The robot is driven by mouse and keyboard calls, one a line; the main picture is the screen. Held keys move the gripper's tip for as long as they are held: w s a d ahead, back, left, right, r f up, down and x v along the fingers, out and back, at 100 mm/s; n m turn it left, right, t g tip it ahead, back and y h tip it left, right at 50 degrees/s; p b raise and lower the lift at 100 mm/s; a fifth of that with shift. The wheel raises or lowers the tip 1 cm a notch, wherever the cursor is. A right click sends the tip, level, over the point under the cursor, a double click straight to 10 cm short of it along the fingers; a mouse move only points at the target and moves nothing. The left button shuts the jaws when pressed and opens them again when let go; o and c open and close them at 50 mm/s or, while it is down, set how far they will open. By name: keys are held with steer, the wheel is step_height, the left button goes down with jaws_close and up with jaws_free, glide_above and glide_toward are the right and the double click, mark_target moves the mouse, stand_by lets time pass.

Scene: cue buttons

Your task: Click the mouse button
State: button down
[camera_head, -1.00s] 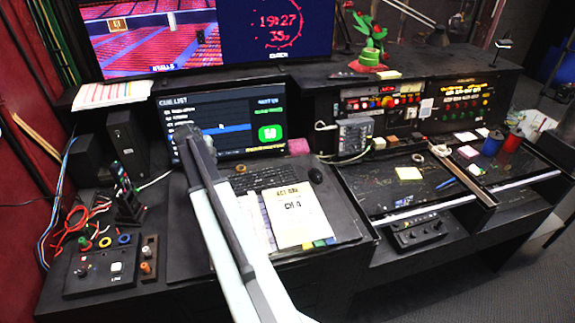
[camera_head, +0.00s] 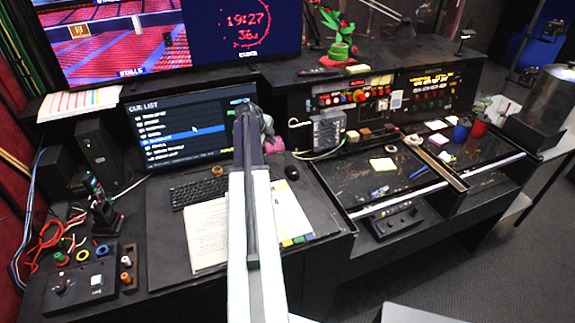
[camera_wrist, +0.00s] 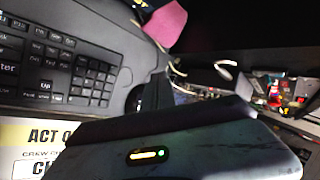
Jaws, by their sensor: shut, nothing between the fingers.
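The black mouse (camera_head: 291,172) lies on the dark desk mat (camera_head: 318,208), to the right of the keyboard (camera_head: 196,192). My gripper (camera_head: 266,122) is shut and empty. In the head view it overlaps the right edge of the cue-list screen (camera_head: 180,130), above and left of the mouse in the picture, and appears apart from it. In the wrist view, the keyboard (camera_wrist: 62,58) shows at left. A dark body with small lit lights fills the lower part there, and I cannot make out the mouse clearly.
A pink block (camera_head: 274,146) sits behind the mouse; it also shows in the wrist view (camera_wrist: 165,22). Papers (camera_head: 208,235) lie in front of the keyboard. A small box with cables (camera_head: 328,130) stands to the right. The mat around the mouse is mostly clear.

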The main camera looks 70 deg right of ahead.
mark_target(287, 166)
steer(key=s+f+b, duration=0.1)
steer(key=f+b, duration=0.1)
steer(key=s+f+b, duration=0.1)
steer(key=f+b, duration=0.1)
steer(key=s+a+f+b, duration=0.1)
steer(key=s+f+b, duration=0.1)
steer(key=shift+f+b, duration=0.4)
steer(key=shift+s+f+b, duration=0.25)
steer(key=shift+s+b, duration=0.05)
steer(key=shift+s, duration=0.05)
steer(key=shift+f, duration=0.1)
stand_by(1.6)
steer(key=shift+s+f+b, duration=0.25)
steer(key=shift+f+b, duration=0.05)
steer(key=shift+b, duration=0.05)
steer(key=shift+s+f, duration=0.15)
steer(key=shift+f, duration=0.1)
stand_by(0.5)
steer(key=shift+w+r+p, duration=0.35)
steer(key=shift+r+p, duration=0.05)
steer(key=shift+r, duration=0.25)
